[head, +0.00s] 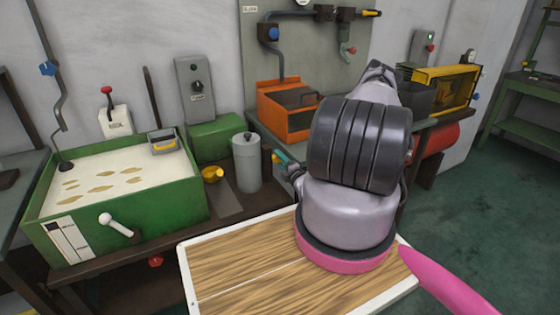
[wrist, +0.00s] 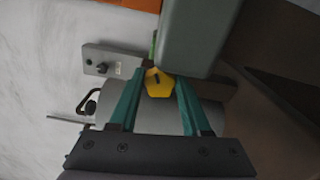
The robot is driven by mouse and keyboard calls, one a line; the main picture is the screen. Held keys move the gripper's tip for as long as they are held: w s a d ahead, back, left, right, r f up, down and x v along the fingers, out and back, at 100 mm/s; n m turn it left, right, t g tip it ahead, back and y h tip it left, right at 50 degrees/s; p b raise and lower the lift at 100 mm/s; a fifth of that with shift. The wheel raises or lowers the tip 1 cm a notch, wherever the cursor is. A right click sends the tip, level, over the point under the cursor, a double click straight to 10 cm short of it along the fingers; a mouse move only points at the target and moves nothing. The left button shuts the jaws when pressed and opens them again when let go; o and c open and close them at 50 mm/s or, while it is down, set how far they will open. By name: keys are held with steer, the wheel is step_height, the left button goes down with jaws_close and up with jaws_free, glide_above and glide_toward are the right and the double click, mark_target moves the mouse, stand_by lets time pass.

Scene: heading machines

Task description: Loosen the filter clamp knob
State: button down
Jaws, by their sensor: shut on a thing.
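The yellow knob (wrist: 159,83), a faceted piece with a dark slot mark, sits between the teal fingertips of my gripper (wrist: 154,88) in the wrist view. My gripper is shut on it. In the head view my gripper (head: 281,158) reaches left beside the grey cylindrical canister (head: 247,165), which has a dark knob on its lid. My own arm covers much of that area, and the knob is hard to make out there.
A green tank (head: 150,205) of pale liquid with a white lever stands left. An orange bin (head: 285,110) stands behind the canister. A yellow cup-like piece (head: 212,174) lies left of the canister. A wood-topped board (head: 235,275) is in front. Green floor is open at right.

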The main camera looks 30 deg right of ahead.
steer(key=m, duration=0.4)
steer(key=shift+f+m, duration=0.2)
steer(key=shift+m, duration=0.1)
steer(key=m, duration=0.4)
steer(key=shift+s+f+m, duration=0.1)
steer(key=shift+m, duration=0.2)
steer(key=m, duration=0.4)
steer(key=shift+a+f, duration=0.1)
steer(key=shift+a, duration=0.05)
steer(key=shift+m, duration=2.1)
steer(key=c, duration=0.6)
jaws_free()
steer(key=shift+c, duration=0.2)
steer(key=s, duration=1)
steer(key=shift+s, duration=0.4)
